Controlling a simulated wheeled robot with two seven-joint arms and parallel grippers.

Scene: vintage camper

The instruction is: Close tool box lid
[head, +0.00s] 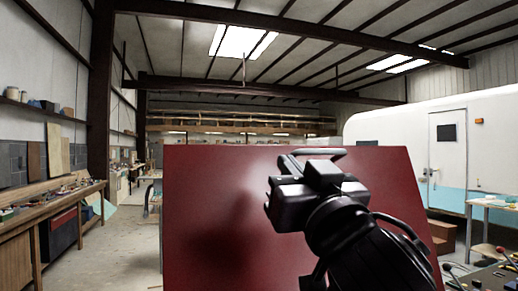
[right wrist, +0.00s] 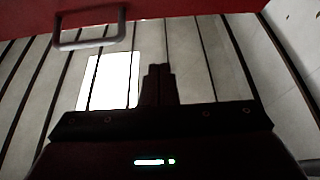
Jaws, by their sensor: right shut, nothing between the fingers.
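The tool box lid (head: 215,220) is a large dark red panel standing raised in front of me in the head view. The box body below it is out of sight. My right gripper (head: 295,190) is in front of the lid's face, right of its middle, and casts a shadow on it. I cannot tell whether it touches the lid. In the right wrist view the fingers (right wrist: 157,82) are shut and empty. A red surface (right wrist: 200,8) crosses the top there, with a grey bar handle (right wrist: 90,42) at its edge. My left gripper is not in view.
A wooden workbench (head: 50,220) with small items runs along the left wall. A white and blue camper (head: 450,150) stands at the right, with a table (head: 495,203) in front. Clear floor (head: 130,250) shows left of the lid.

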